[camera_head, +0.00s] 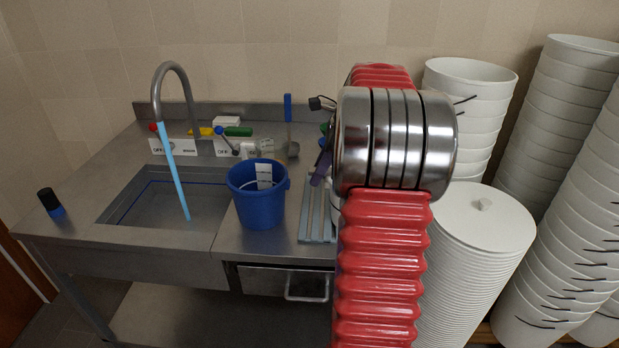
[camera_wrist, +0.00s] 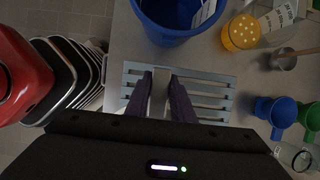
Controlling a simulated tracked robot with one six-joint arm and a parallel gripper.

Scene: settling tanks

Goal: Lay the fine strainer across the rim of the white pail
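My gripper shows in the wrist view (camera_wrist: 162,78) with its two purple fingers apart over a grey slatted rack (camera_wrist: 213,98); I see nothing clearly held between them. In the head view its purple fingertip part (camera_head: 321,166) shows just left of my red and steel arm, which hides most of that area. I cannot make out the fine strainer in either view. A small white curved edge (camera_head: 334,212) shows beside my arm above the rack; I cannot tell if it is the white pail. Tall stacks of white pails (camera_head: 468,75) stand at the right.
A blue pail (camera_head: 257,203) stands left of the rack, also in the wrist view (camera_wrist: 178,28). Left of it is a sink (camera_head: 150,205) with running water.

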